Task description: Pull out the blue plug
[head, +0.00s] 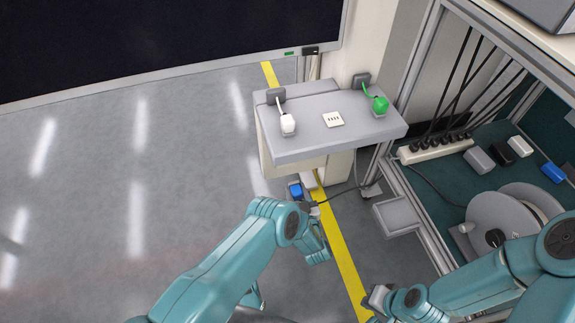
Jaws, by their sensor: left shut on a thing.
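The blue plug (295,190) is low at the front of the grey feeder trolley (300,148), just below its top's front edge. A dark cable runs right from beside it. My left gripper (309,198) is at the plug, shut on it, partly hidden by its own wrist. I cannot tell whether the plug is still seated in a socket. My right gripper (376,298) is low in the picture, right of the yellow line and away from the plug; its jaws are not clear.
A white plug (288,124) and a green plug (380,105) with cables sit on the trolley top. At right, a framed bay holds a power strip (435,148), a cable reel (500,222) and several small blocks. The floor at left is clear.

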